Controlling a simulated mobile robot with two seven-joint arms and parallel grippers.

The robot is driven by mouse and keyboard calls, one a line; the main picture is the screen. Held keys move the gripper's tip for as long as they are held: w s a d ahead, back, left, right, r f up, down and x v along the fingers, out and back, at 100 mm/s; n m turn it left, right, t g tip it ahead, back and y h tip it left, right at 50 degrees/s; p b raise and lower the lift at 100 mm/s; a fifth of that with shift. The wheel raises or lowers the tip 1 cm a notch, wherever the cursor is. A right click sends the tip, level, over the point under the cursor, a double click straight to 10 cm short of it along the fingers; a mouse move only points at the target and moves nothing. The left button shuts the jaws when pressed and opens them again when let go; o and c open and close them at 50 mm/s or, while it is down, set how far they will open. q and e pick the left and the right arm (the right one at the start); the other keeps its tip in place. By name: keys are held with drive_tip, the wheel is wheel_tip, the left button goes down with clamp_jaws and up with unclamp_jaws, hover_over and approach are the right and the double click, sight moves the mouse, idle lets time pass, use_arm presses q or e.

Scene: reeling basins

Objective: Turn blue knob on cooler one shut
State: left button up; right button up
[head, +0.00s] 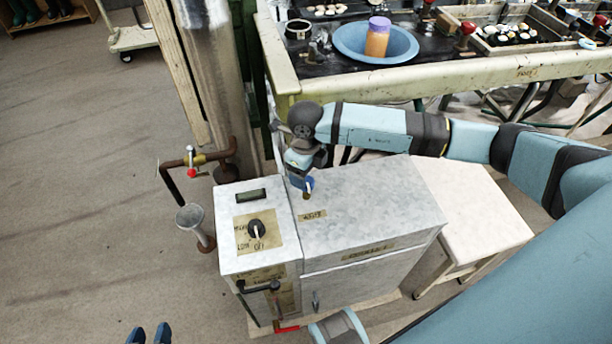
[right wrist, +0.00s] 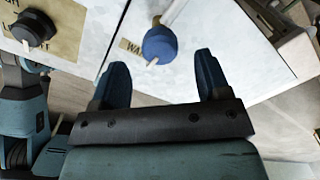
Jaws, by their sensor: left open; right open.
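The blue knob (head: 309,184) sits above the top of the grey-white cooler (head: 375,205), near its left part, with a tan pointer on it. In the right wrist view the blue knob (right wrist: 160,45) lies centred just beyond my fingertips, with its pointer toward me. My right gripper (right wrist: 161,70) is open, its two fingers on either side of the line to the knob; I see no contact. In the head view its fingers are largely hidden by the wrist. My left gripper (head: 149,335) is open and empty at the bottom left edge, away from the cooler.
A black knob (head: 256,229) on a yellow label stands on the left section's top. A pipe with a red-handled valve (head: 191,172) stands left, by a post. Behind is a bench with a blue basin (head: 345,42). A pale stool (head: 475,205) stands right.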

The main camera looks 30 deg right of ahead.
use_arm(q)
drive_tip(key=shift+s+a+f+p, duration=0.1)
drive_tip(key=shift+a+p, duration=0.1)
drive_tip(key=shift+p, duration=0.35)
use_arm(e)
wheel_tip(320, 180, up, 10)
